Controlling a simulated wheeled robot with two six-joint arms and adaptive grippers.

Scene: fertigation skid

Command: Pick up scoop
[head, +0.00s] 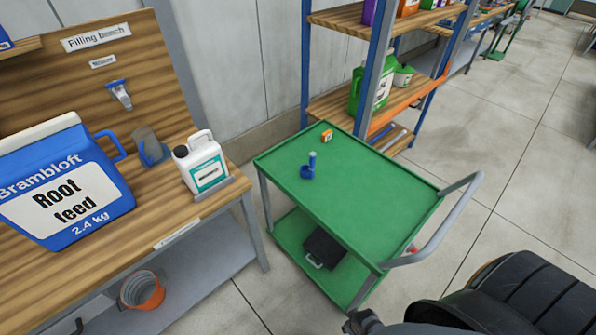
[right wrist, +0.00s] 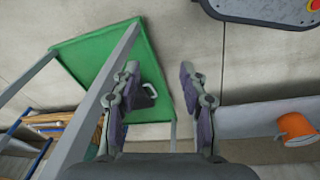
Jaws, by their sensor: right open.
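A small blue item with a pale upright part (head: 308,170), perhaps a scoop, stands on the green cart's top (head: 370,190). A scoop-like tool with a blue top and pale metal lower part (head: 119,94) hangs on the filling bench's backboard. I cannot tell which is the scoop meant. My right gripper (right wrist: 159,76) is open and empty in the right wrist view, with the cart's green shelf (right wrist: 90,50) beyond its fingers. In the head view only a dark part of it shows at the bottom edge. My left gripper is not in view.
A blue Root feed container (head: 65,185), a grey-blue jug (head: 150,147) and a white jug (head: 203,163) stand on the bench. A small orange box (head: 327,136) is on the cart. The cart's grey handle (head: 450,225) rises at right. Most of its top is clear.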

